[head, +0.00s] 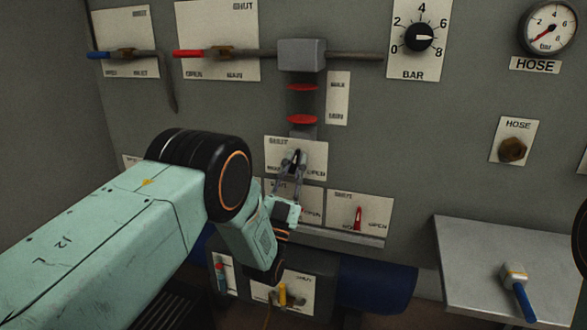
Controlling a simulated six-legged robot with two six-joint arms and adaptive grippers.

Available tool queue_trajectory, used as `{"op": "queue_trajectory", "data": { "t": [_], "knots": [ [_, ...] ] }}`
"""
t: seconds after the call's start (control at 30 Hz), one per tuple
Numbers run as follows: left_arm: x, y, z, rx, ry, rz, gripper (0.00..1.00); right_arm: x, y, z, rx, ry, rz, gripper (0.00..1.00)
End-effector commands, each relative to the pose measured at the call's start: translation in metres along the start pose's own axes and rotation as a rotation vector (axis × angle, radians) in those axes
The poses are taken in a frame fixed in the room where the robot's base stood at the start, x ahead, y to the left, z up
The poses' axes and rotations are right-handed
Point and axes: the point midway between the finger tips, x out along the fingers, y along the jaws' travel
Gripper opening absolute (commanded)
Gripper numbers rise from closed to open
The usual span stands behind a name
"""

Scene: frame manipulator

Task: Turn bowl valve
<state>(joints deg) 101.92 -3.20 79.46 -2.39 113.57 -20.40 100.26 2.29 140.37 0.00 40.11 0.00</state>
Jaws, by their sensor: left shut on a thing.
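The valve under the sight bowl (302,104) has a white plate (315,150) marked SHUT and OPEN, and a small dark handle (296,158) in its middle. The handle stands roughly upright, but the fingers hide part of it, so its exact angle is hard to tell. My left gripper (290,168) reaches up from below with its fingers shut on this handle. My left forearm and wrist cover the panel to the lower left. My right gripper is not in view.
Below are more valve plates, one with a red handle (358,217). A blue lever (98,55) and a red lever (190,53) sit upper left. A pressure dial (419,37) is upper right. A metal shelf (470,250) holds a blue-handled tool (520,290).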

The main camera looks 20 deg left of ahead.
Motion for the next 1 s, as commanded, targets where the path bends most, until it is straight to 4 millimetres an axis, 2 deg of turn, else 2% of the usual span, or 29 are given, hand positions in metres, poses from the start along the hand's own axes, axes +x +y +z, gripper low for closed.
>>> {"op": "queue_trajectory", "data": {
  "t": [0.4,1.0],
  "knots": [
    [-0.0001,0.0021,-0.0006,-0.165,-0.048,-0.162,0.0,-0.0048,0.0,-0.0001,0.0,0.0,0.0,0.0],
    [0.0002,0.0014,-0.0002,-0.204,-0.059,-0.202,0.0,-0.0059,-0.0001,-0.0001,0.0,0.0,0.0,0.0]
  ]
}}
